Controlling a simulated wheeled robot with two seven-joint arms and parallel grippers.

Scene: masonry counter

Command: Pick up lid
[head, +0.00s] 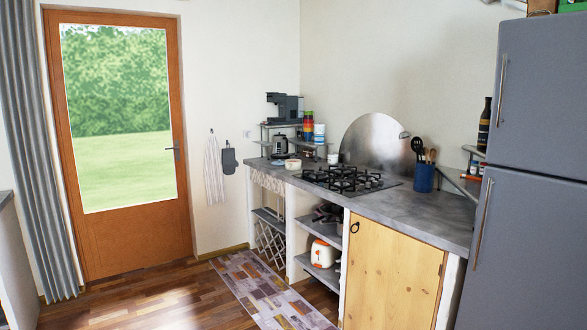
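Neither of my grippers is in view. I cannot clearly make out a separate lid. A small white round pot or dish (292,164) stands on the grey counter, left of the stove; it is too small to tell whether a lid is on it. A large round metal plate (372,143) stands upright against the wall behind the stove, its lower part hidden. I cannot tell whether this plate is a lid.
The grey counter (436,213) holds a black gas stove (346,180), a blue utensil pot (424,178), a kettle (280,145) and a coffee machine (285,108). A fridge (530,180) stands at right. The floor before the counter has a patterned rug (262,292). Floor near the door (135,238) is clear.

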